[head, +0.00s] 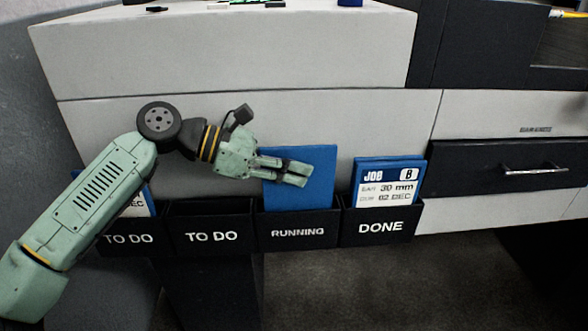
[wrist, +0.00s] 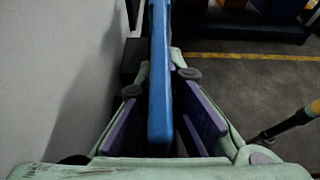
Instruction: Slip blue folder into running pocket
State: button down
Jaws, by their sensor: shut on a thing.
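A plain blue folder (head: 306,188) stands upright at the running pocket (head: 298,231), a black pocket labelled RUNNING. Its lower edge is hidden behind the pocket's front, so it appears to be at least partly inside. My gripper (head: 296,173) is at the folder's upper part, coming from the left. In the wrist view the folder (wrist: 160,90) shows edge-on between the two purple-lined fingers, and the gripper is shut on it. How deep the folder sits in the pocket cannot be told.
Two black TO DO pockets are on the left; the nearer one (head: 212,236) looks empty, and the far-left one holds a blue folder (head: 140,204) partly behind my arm. The DONE pocket (head: 380,228) on the right holds a blue JOB 8 folder (head: 389,183). A drawer (head: 500,168) is farther right.

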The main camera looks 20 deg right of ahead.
jog(key=shift+f, duration=0.25)
jog(key=c, duration=1.7)
grip_release()
jog(key=shift+o, duration=0.8)
jog(key=o, duration=0.4)
jog(key=shift+c, duration=0.2)
jog(key=shift+r+p, duration=1.95)
jog(key=shift+r, duration=3.1)
